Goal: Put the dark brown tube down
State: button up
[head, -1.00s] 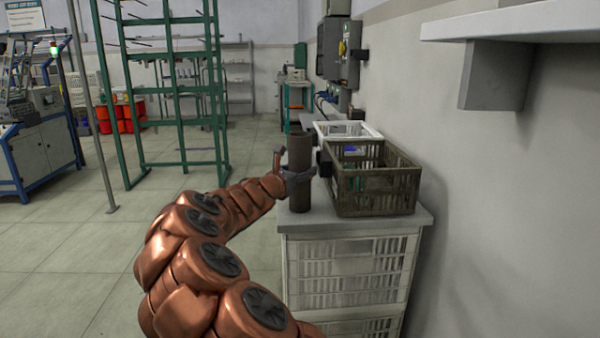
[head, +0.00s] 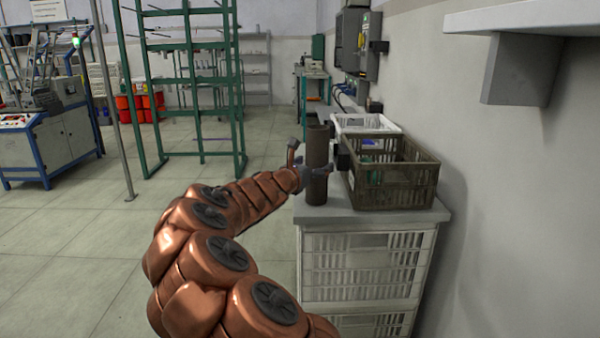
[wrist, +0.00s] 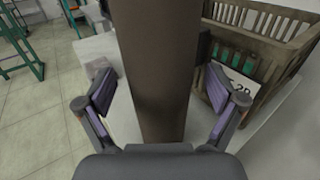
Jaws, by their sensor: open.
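The dark brown tube (head: 318,150) stands upright on the grey top of the crate stack (head: 375,214), near its left front edge. In the wrist view the tube (wrist: 155,70) rises through the middle of the picture. My gripper (head: 308,172) is at the tube's lower half in the head view. In the wrist view my gripper (wrist: 162,100) is open, with one finger on each side of the tube and a visible gap on both sides. The tube's foot is partly hidden behind the gripper in the wrist view.
A dark brown open crate (head: 392,190) stands just right of the tube, and it also shows in the wrist view (wrist: 290,55). A white crate (head: 368,122) is behind it. A wall shelf (head: 530,25) juts out at the upper right. Open floor (head: 60,240) lies left.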

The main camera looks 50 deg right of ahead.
jog(key=a+p, duration=0.1)
jog(key=a, duration=0.9)
jog(key=shift+s+a+p, duration=0.15)
jog(key=shift+s+p, duration=0.2)
jog(key=shift+r, duration=0.1)
jog(key=s+a+f+m+g+y, duration=0.2)
jog(key=s+a+f+m+y, duration=0.2)
jog(key=s+a+m, duration=0.3)
jog(key=s+a+f+m+g+y, duration=0.2)
jog(key=s+a+f+m+y, duration=0.1)
jog(key=s+a+m, duration=0.4)
jog(key=s+a+f+m+y, duration=0.1)
jog(key=s+a+f+y, duration=0.2)
jog(key=a, duration=0.7)
jog(key=s+a+f+m+y, duration=0.2)
jog(key=s+a+f+y, duration=0.2)
jog(key=a, duration=0.6)
jog(key=s+a+f+m+g+y, duration=0.1)
jog(key=s+a+f+y, duration=0.3)
jog(key=a, duration=0.6)
jog(key=shift+s+m, duration=0.3)
jog(key=shift+s, duration=0.5)
